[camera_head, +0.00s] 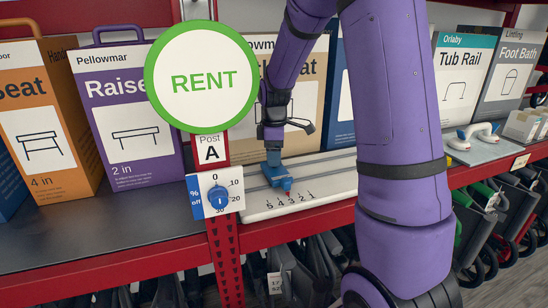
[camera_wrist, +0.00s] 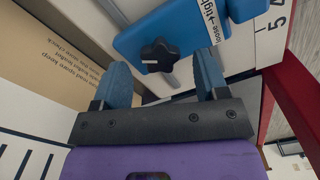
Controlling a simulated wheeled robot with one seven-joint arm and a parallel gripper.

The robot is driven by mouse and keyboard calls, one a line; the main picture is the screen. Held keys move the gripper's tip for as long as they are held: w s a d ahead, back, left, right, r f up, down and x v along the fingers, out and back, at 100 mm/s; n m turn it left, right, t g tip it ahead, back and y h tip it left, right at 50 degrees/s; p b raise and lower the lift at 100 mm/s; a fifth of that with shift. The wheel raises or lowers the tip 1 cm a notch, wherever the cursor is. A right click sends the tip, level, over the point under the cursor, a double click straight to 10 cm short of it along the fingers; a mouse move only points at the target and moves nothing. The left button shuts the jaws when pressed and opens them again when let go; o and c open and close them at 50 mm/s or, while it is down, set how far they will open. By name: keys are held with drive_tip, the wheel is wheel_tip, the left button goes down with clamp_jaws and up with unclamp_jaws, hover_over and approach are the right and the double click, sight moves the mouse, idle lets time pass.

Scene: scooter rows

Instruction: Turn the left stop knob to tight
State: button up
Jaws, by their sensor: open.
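The blue stop (camera_head: 278,178) sits on the pale rail with the printed numbers, near the 5 and 4. In the wrist view the stop (camera_wrist: 183,28) fills the top, with a black star-shaped knob (camera_wrist: 160,55) bearing a short white mark. A white label (camera_wrist: 208,15) with an arrow and the words loose and tight is beside the knob. My gripper (camera_wrist: 163,72) is open, its two blue fingers on either side of the knob in the picture. Whether they touch it cannot be told. In the head view my gripper (camera_head: 272,143) is just above the stop, and the knob is hidden.
The numbered rail (camera_head: 325,185) lies on a red-edged shelf, partly hidden by my arm. A round RENT sign (camera_head: 201,77) and a percent-off dial (camera_head: 217,197) stand left of it. Boxes line the back, including a purple one (camera_head: 133,120). Dark scooters (camera_head: 300,270) hang below.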

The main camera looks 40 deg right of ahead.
drive_tip(key=shift+f, duration=0.65)
drive_tip(key=c, duration=0.9)
